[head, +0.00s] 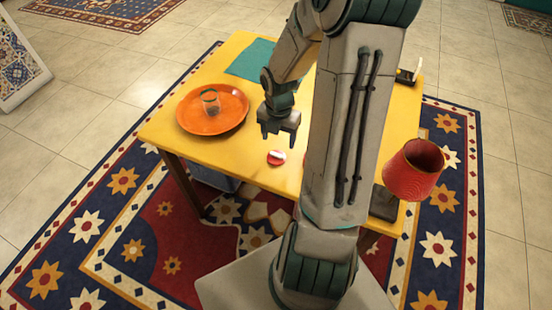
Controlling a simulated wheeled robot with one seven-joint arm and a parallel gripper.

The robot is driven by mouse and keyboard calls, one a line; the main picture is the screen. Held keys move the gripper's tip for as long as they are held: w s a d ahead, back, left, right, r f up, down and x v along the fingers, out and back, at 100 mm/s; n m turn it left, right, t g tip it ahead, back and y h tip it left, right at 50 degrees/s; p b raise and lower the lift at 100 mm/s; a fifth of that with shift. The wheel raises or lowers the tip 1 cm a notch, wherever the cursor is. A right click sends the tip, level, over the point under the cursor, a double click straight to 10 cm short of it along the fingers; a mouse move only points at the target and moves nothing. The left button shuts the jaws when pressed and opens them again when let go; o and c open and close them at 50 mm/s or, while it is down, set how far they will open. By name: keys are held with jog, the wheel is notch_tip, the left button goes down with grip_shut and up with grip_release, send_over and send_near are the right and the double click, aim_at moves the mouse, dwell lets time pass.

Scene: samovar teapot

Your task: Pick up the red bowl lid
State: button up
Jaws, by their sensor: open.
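A small round red lid with a whitish mark or knob (277,157) lies on the yellow table (225,160) near its front edge. My gripper (279,133) is open with its fingers pointing down. In the picture it is just above the lid and apart from it. Nothing shows between the fingers. A red bowl does not show clearly, and my arm hides the middle and right part of the table.
An orange plate (232,121) with a clear glass (210,100) is at the left of the table. A teal cloth (250,60) lies behind. A red lampshade (415,168) stands at the right edge. A dark device (405,77) sits at the back right.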

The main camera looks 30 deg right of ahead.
aim_at(277, 153)
jog(key=shift+a+f+b, duration=0.15)
jog(key=shift+f+b, duration=0.15)
jog(key=shift+f, duration=1.25)
jog(key=shift+a+f+b, duration=0.1)
jog(key=shift+f+b, duration=0.15)
jog(key=shift+f, duration=1.25)
jog(key=shift+s, duration=0.1)
jog(key=c, duration=0.8)
